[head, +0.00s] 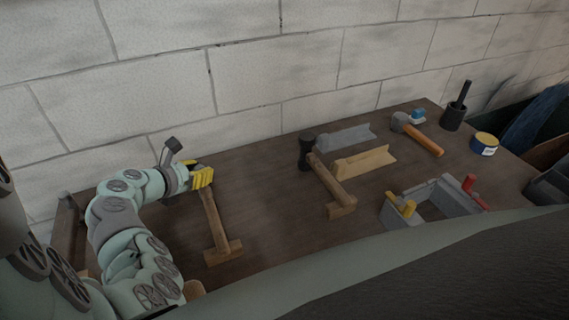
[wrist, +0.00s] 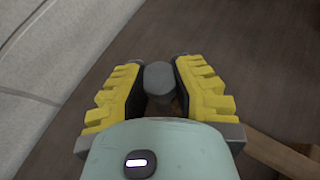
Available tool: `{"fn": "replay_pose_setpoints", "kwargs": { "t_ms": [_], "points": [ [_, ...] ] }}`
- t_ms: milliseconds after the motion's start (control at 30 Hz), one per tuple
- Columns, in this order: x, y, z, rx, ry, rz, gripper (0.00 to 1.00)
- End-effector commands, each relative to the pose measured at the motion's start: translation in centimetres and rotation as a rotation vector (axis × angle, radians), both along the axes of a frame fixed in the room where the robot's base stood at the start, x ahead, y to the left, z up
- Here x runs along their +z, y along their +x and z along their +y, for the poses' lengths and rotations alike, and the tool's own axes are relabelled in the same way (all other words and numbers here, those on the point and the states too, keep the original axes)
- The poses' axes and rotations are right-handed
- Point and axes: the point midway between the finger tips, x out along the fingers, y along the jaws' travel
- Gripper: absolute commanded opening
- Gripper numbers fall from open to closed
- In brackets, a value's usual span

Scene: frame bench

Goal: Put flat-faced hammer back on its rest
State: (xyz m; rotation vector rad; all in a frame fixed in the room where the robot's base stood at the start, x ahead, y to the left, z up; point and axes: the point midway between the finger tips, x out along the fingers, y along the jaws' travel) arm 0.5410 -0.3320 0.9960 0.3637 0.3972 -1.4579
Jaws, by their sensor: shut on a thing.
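My gripper (head: 203,178), with yellow ribbed finger pads, is at the left part of the bench. In the wrist view my gripper (wrist: 160,85) is shut around a dark grey, blunt-ended piece, which looks like the head of the flat-faced hammer (wrist: 159,76). In the head view the fingers hide this piece. A wooden bar (head: 213,215) runs from the fingers towards the front and meets a wooden crosspiece (head: 223,252) on the bench. I cannot tell whether the bar is the hammer's handle or part of a rest.
A black-headed mallet (head: 306,150) lies at mid-bench, its handle end at a wooden block (head: 341,210). Grey (head: 345,136) and tan (head: 365,160) angled pieces lie beside it. An orange-handled hammer (head: 424,139), a grey toolbox (head: 437,195) and a yellow-blue tin (head: 484,144) are at right.

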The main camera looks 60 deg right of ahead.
Motion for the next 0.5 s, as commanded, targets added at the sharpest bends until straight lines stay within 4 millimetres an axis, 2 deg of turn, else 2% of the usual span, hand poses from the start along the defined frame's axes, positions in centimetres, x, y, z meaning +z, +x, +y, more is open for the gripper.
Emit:
{"fn": "replay_pose_setpoints", "kwargs": {
  "t_ms": [300, 333, 500],
  "points": [
    [-0.15, 0.01, -0.02, 0.000, -0.003, 0.001, 0.00],
    [-0.25, 0.02, 0.01, 0.000, -0.001, 0.000, 0.27],
    [-0.20, 0.04, 0.04, 0.000, -0.001, 0.000, 0.45]
  ]
}}
